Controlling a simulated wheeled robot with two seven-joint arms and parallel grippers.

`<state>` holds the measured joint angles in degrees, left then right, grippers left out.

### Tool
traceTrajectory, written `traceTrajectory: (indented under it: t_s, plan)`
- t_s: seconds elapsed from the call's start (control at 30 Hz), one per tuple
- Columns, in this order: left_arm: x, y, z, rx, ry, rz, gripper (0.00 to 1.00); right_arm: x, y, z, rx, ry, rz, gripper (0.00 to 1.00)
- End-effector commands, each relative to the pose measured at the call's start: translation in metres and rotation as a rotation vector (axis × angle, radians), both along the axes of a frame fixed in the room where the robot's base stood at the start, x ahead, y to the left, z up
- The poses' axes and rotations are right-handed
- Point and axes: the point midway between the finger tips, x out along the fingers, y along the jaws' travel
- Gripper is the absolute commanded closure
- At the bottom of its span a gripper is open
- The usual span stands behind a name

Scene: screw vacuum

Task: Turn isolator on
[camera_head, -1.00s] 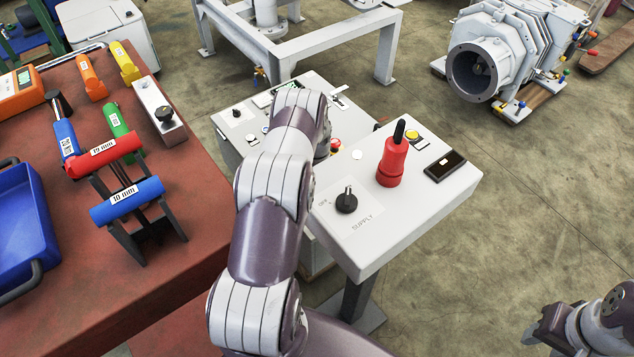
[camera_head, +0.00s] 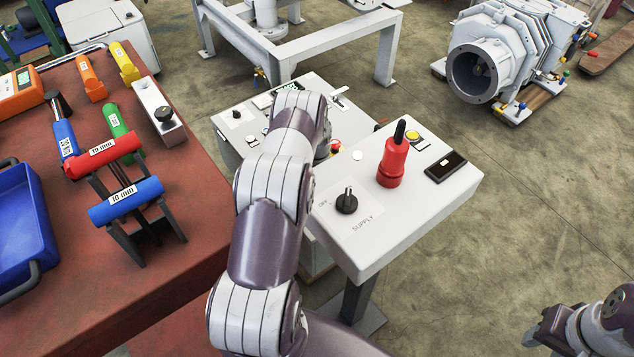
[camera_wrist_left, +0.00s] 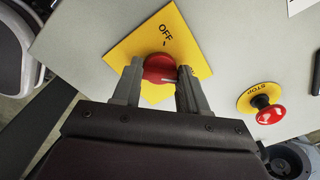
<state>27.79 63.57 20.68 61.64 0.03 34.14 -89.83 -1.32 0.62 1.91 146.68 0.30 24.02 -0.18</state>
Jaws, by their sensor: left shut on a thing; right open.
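In the left wrist view a red rotary knob (camera_wrist_left: 160,68), the isolator, sits on a yellow plate (camera_wrist_left: 180,38) marked OFF. A white mark on the knob points to the right of the picture. My left gripper (camera_wrist_left: 160,88) has one finger on each side of the knob and is shut on it. In the head view my left arm hides the isolator and the left fingers. My right gripper (camera_head: 543,335) is at the bottom right, open and empty, away from the panel.
A red stop button (camera_wrist_left: 268,114) is right of the isolator. The white control panel (camera_head: 400,235) carries a SUPPLY knob (camera_head: 347,202) and a red tool with a black tip (camera_head: 391,160). A red table (camera_head: 190,230) with coloured tools stands at the left.

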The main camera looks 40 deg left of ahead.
Motion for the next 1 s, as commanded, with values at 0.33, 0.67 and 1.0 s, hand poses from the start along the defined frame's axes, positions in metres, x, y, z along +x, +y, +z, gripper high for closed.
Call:
traceTrajectory:
  t_s: [0.33,0.67,1.0]
  plan:
    - [0.000,0.000,0.000,0.001,0.000,-0.001,0.32,0.000,0.000,0.000,0.000,0.000,0.000,0.57]
    - [0.001,0.001,0.037,0.002,-0.004,0.000,0.32,0.000,0.000,0.012,0.000,0.000,0.000,0.57]
    - [0.001,0.001,0.116,0.002,-0.002,0.000,0.32,0.000,0.000,0.028,0.000,0.000,0.000,0.57]
